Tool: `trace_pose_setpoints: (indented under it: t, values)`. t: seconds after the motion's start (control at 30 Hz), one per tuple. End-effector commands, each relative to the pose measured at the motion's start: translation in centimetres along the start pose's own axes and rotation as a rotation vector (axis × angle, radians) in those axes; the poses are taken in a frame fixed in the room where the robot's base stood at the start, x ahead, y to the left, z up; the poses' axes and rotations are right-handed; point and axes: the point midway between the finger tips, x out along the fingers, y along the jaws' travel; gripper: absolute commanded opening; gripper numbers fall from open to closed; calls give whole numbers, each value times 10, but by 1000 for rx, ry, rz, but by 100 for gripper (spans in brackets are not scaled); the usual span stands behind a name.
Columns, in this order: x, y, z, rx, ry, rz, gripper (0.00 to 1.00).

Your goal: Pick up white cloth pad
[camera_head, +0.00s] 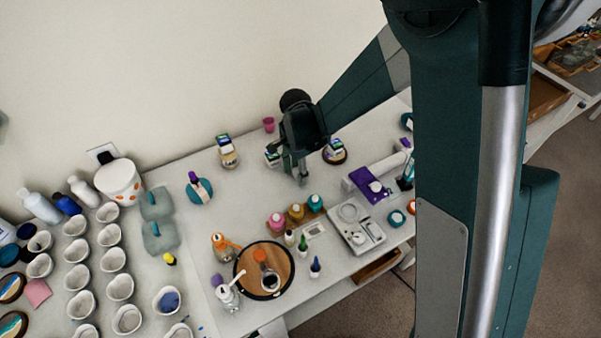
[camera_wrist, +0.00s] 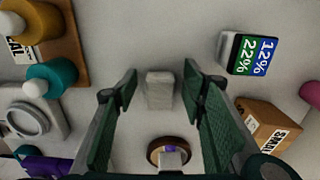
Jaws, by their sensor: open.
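The white cloth pad (camera_wrist: 160,90) is a small pale rectangular block on the white table. In the wrist view it lies between and slightly beyond my gripper's (camera_wrist: 160,82) two green fingers. The fingers are spread, with a gap on each side of the pad, and nothing is held. In the head view my gripper (camera_head: 302,179) points down over the table behind the row of capped bottles. I cannot make out the pad there; the gripper seems to cover it.
A round wooden piece (camera_wrist: 155,152) lies below the pad. A teal bottle (camera_wrist: 52,76) on a wooden tray (camera_wrist: 76,42) stands left.

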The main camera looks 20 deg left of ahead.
Motion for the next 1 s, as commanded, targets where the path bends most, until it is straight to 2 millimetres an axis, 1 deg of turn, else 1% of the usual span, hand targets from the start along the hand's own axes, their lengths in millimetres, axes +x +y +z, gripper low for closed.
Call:
trace_pose_setpoints:
  t: [0.23,0.27,0.4,0.47,0.8,1.0]
  values:
    - [0,0,0,0,0,0,41]
    - [0,0,0,0,0,0,39]
    - [0,0,0,0,0,0,20]
    - [0,0,0,0,0,0,14]
    - [-1,0,0,0,0,0,14]
    - [-8,0,0,0,0,0,14]
